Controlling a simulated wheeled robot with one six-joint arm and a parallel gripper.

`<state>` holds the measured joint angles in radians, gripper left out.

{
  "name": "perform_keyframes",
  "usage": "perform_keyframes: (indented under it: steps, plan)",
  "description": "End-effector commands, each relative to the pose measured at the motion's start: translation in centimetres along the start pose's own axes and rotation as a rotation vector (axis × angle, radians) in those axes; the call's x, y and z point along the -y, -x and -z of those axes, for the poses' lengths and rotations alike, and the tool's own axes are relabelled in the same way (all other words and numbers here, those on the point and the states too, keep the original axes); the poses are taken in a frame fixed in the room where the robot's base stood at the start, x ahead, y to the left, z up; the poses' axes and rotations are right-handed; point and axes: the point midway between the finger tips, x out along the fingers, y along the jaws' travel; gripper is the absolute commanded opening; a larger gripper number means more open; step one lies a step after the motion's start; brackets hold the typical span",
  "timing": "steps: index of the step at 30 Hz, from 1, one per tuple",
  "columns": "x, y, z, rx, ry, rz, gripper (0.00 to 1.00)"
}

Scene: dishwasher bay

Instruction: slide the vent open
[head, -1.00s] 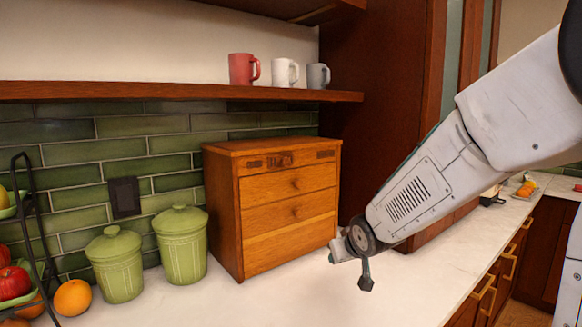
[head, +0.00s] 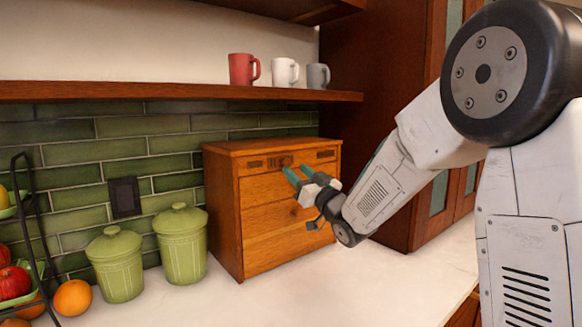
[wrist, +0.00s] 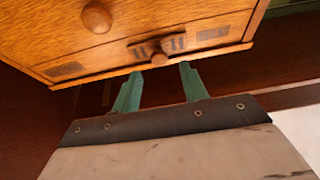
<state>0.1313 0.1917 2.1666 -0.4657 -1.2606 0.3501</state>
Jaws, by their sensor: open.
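The wooden drawer box (head: 228,215) stands on the counter against the tiled wall. Its top strip carries the vent: a slider plate with a round knob (wrist: 158,57) near the middle, and dark slotted patches to either side, one (head: 325,155) at the right end in the head view. My gripper (head: 298,171) is in front of the strip, its teal fingers apart and empty. In the wrist view, which shows the box upside down, the fingertips (wrist: 160,71) lie on either side of the knob's line, seemingly just short of it. I cannot tell if they touch.
Two green canisters (head: 182,245) stand left of the box, with a fruit rack (head: 40,225) and an orange (head: 72,297) farther left. Several mugs (head: 285,72) sit on the shelf (head: 180,92) above. The counter in front is clear.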

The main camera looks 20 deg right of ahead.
Motion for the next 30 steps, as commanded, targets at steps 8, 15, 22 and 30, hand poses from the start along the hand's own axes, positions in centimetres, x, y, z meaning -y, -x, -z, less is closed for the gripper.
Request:
perform_keyframes:
  steps: [8,15,22,30]
  plan:
    - [0.0,-3.4,0.0,0.001,0.0,0.0,0.44]
    - [0.0,-3.8,0.0,0.001,0.0,-0.001,0.44]
    - [0.0,-3.8,0.0,0.001,0.0,-0.002,0.05]
    - [0.5,-4.4,-0.3,0.001,-0.006,0.015,0.0]
